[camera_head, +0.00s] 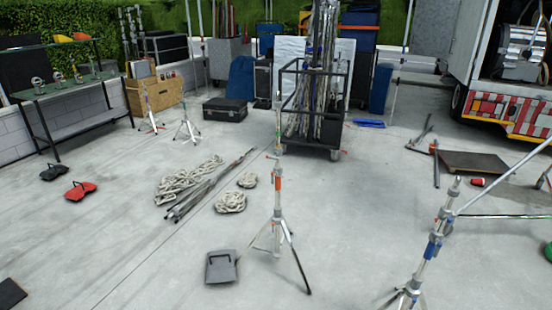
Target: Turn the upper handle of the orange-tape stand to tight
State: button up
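The orange-tape stand (278,205) stands upright on its spread legs on the concrete floor, near the middle of the view. A band of orange tape (278,183) wraps its silver pole. The thin upper pole rises in front of the loaded cart, so its outline is hard to separate there. The upper handle is too small to make out clearly, and I cannot tell whether it is loose or tight. My gripper is not in view.
A blue-tape stand (432,246) with a slanting bar stands at the near right. A grey sandbag (221,267) lies left of the orange-tape stand's legs. Coiled ropes (231,202) and poles lie farther left. A wheeled cart (334,150) stands behind. The left foreground floor is mostly clear.

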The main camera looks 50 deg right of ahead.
aim_at(274, 158)
jog(key=i, duration=0.95)
jog(key=u, duration=0.05)
